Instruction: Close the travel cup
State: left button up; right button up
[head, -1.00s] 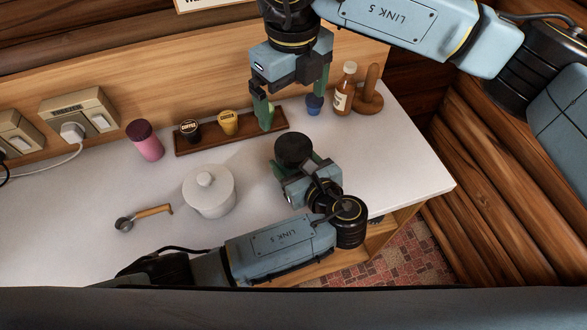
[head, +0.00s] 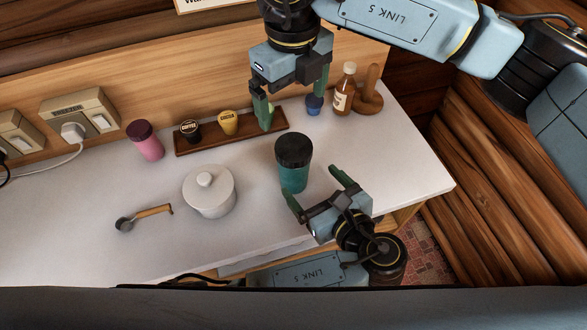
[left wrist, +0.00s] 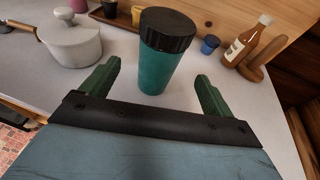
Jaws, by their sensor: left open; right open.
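A teal travel cup (head: 293,176) stands upright on the white counter, with a black lid (head: 293,150) sitting on top. The cup (left wrist: 155,72) and its lid (left wrist: 167,29) also show in the left wrist view, beyond and between the fingers. My left gripper (head: 318,183) is open and empty, close in front of the cup and apart from it. It also shows in the left wrist view (left wrist: 156,82). My right gripper (head: 292,106) is open, pointing down above the back of the counter, behind the cup.
A white lidded pot (head: 209,195) and a wooden-handled scoop (head: 144,217) lie left of the cup. Behind are a pink cup (head: 145,142), a wooden tray (head: 200,143) with small containers, a blue cup (head: 314,104) and a bottle (head: 344,92). The counter right of the cup is clear.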

pick_arm(q)
jog(key=shift+v, duration=2.2)
